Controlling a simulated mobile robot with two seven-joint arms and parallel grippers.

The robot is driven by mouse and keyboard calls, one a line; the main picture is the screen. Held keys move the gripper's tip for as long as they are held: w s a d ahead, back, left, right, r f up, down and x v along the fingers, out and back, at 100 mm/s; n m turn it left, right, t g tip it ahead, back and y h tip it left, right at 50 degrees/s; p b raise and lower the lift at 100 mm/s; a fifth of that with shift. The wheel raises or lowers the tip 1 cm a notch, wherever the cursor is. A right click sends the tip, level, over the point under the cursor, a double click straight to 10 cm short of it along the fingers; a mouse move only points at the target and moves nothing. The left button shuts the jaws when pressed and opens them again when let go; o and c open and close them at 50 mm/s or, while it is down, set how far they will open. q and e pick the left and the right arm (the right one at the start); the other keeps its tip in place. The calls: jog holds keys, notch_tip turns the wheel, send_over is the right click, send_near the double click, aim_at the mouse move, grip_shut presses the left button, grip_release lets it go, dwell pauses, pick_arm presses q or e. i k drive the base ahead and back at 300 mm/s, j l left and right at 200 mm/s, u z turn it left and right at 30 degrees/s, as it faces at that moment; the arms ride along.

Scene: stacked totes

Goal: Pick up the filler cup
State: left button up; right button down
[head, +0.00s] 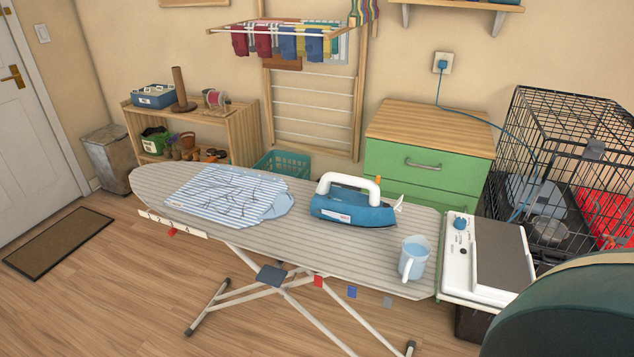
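The filler cup (416,247) is a light blue, see-through cup with a white handle on its lower left side. It stands upright near the right end of the striped ironing board (340,245). Nothing holds it. Neither of my grippers shows in the head view.
A blue and white iron (352,206) stands left of the cup. A white unit with a grey top (486,262) adjoins the board's right end. A wire crate (560,160) and green drawers (428,160) stand behind.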

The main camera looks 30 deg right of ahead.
aim_at(415, 250)
jog(key=k+l+z, duration=0.35)
jog(key=k+l, duration=0.2)
jog(key=k+l+z, duration=0.2)
jog(key=l, duration=0.25)
jog(key=k+l+z, duration=0.15)
jog(key=l, duration=0.25)
jog(key=k, duration=0.1)
